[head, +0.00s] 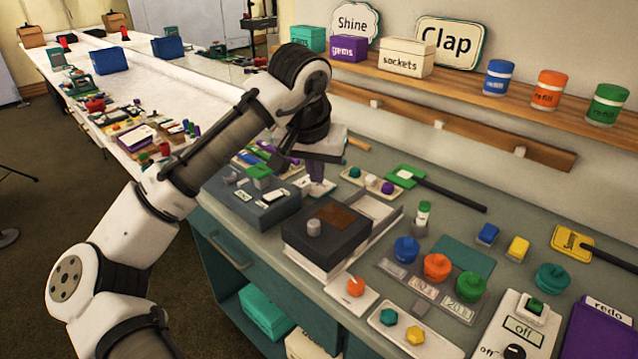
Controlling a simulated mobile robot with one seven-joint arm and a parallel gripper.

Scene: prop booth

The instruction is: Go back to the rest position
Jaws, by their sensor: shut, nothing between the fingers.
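My gripper (317,183) hangs from my arm above the grey-topped counter (350,285), with its fingers pointing down. Its fingers are close together and I see nothing held between them. The fingertips are near a small white tray, between a dark blue-grey box (262,205) and a black box (325,240). I cannot tell how high they are above the tray. My arm reaches in from the lower left, and my wrist hides part of the counter behind it.
A wooden shelf (490,98) with boxes and jars runs along the wall behind. Orange, blue and green knobs (437,266), a tray of coloured balls (376,184) and a black-handled paddle (450,192) lie to the right. Open floor (50,240) is at left.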

